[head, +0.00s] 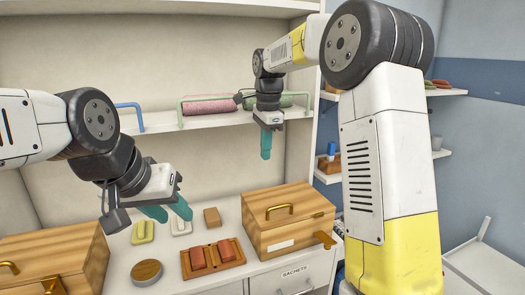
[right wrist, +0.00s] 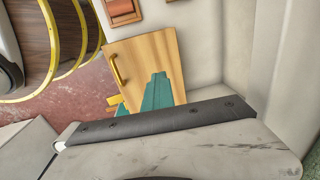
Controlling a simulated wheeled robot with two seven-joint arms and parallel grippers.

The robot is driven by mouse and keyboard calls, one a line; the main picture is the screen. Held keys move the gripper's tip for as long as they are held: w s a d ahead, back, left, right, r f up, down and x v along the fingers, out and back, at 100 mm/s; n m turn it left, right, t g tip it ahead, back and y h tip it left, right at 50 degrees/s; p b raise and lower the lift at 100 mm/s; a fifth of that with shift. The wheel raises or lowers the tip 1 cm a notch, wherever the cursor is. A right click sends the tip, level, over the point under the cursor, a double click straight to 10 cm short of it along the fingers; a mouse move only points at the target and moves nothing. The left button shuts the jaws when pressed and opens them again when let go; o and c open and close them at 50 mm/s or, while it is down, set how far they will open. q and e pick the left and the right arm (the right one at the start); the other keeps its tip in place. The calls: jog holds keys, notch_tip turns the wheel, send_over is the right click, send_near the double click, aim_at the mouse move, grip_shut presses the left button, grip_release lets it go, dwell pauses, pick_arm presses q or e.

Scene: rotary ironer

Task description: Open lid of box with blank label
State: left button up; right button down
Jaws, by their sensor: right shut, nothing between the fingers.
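A wooden box (head: 270,238) with a blank white label (head: 281,245) on its front stands on the right of the counter. Its lid (head: 285,204) is shut and carries a brass handle (head: 280,209); a golden-brown piece (head: 324,240) sticks out at its right front corner. My right gripper (head: 266,157) is shut and empty, above and behind the box. In the right wrist view the lid (right wrist: 150,55) and its handle (right wrist: 117,70) show beyond my teal fingertips (right wrist: 158,75). My left gripper (head: 168,211) is open and empty over the counter, left of the box.
A second wooden box (head: 60,255) stands at the lower left, its front partly cut off. A shelf (head: 190,121) with rolled cloth spans behind.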

jog(key=c, duration=2.2)
grip_release()
jog(key=c, duration=1.5)
grip_release()
jog(key=shift+r, duration=0.1)
notch_tip(320, 180, up, 8)
jog(key=shift+s+d+f, duration=0.15)
jog(key=shift+s+f, duration=0.05)
jog(key=shift+s, duration=0.15)
